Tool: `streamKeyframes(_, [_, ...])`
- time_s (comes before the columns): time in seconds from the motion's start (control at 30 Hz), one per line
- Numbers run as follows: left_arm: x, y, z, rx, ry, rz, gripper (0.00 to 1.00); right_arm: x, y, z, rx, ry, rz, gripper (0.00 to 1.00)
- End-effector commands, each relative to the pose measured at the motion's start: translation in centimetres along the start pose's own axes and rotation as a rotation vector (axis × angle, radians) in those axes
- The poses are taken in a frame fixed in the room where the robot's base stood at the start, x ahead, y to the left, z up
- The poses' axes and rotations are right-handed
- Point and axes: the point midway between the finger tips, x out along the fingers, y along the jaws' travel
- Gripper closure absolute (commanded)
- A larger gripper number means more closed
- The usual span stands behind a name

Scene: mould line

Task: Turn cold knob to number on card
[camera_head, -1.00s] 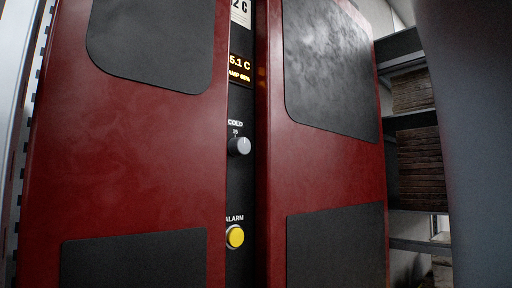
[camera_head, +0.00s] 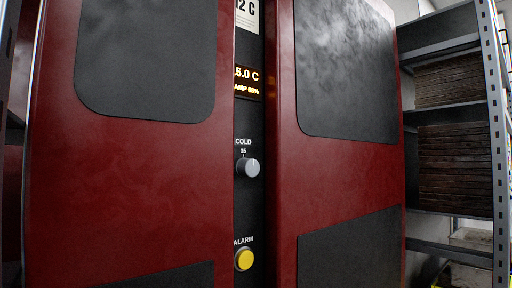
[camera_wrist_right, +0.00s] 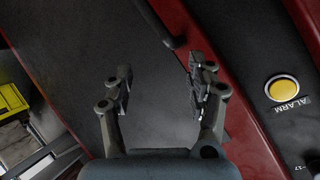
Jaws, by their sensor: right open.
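The grey cold knob (camera_head: 248,167) sits on the dark strip between two red doors in the head view, under the label COLD and the number 15. Its white mark points about up. The card (camera_head: 247,15) is at the top of the strip, cut by the frame edge; its end reads "2 C". An orange display (camera_head: 247,82) below it reads about "5.0 C", its left part hidden. My right gripper (camera_wrist_right: 160,85) is open and empty in the right wrist view, in front of a dark door panel, left of the alarm button (camera_wrist_right: 284,89). My left gripper is not in view.
The yellow alarm button (camera_head: 243,259) is below the knob. Red doors (camera_head: 130,180) with dark panels flank the strip. A metal shelf (camera_head: 497,130) with stacked brown boards (camera_head: 455,165) stands at the right. A yellow object (camera_wrist_right: 12,98) shows at the wrist view's left.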

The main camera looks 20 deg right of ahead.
Motion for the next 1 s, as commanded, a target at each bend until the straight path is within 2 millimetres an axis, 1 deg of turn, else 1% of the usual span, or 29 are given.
streamKeyframes(0.03, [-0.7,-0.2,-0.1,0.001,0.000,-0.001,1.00,-1.9,-4.2,-4.0,0.036,0.057,-0.087,0.43])
streamKeyframes(0.07, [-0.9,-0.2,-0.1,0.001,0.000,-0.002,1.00,-3.2,-6.5,-5.8,0.066,0.081,-0.140,0.43])
streamKeyframes(0.1, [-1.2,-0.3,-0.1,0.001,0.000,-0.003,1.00,-5.1,-9.5,-8.0,0.102,0.108,-0.211,0.43])
streamKeyframes(0.17, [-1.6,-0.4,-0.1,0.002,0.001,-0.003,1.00,-7.9,-13.3,-10.5,0.145,0.134,-0.308,0.43])
streamKeyframes(0.2, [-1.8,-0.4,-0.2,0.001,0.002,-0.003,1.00,-9.7,-15.5,-11.6,0.170,0.143,-0.365,0.43])
streamKeyframes(0.3, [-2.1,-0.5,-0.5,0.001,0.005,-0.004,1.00,-13.2,-19.2,-13.3,0.210,0.150,-0.467,0.43])
streamKeyframes(0.4, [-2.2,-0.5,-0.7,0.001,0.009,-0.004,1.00,-14.9,-21.0,-13.9,0.230,0.148,-0.519,0.43])
streamKeyframes(0.5, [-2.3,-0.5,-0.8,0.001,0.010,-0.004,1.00,-15.0,-21.6,-14.1,0.241,0.148,-0.534,0.43])
streamKeyframes(0.67, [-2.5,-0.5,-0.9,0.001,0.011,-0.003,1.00,-13.5,-22.5,-14.5,0.246,0.148,-0.537,0.43])
streamKeyframes(1.0, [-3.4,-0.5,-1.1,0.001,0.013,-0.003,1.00,-8.2,-25.6,-15.7,0.241,0.146,-0.534,0.43])
